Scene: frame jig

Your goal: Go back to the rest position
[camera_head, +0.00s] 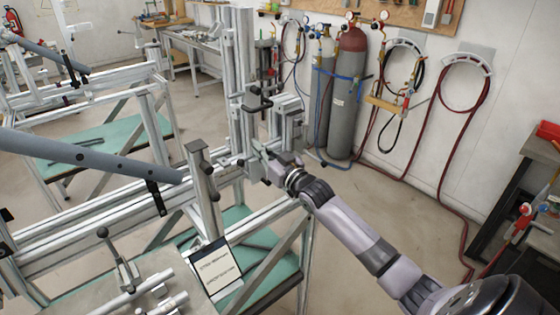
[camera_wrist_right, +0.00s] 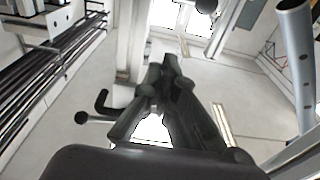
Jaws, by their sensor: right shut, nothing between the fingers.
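My right arm comes in from the lower right in the head view. Its gripper (camera_head: 262,160) is beside the upright metal post of the frame jig (camera_head: 244,70), by the clamps at its lower part; I cannot tell whether it touches them. In the right wrist view the fingers (camera_wrist_right: 168,65) are shut with nothing between them and point upward toward the ceiling. The fingertips are partly hidden by jig parts in the head view. My left gripper is in neither view.
A grey tube (camera_head: 90,155) lies across the jig's left part. A black clamp handle (camera_wrist_right: 95,112) is close to the fingers in the wrist view. Gas cylinders (camera_head: 348,95) stand at the wall.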

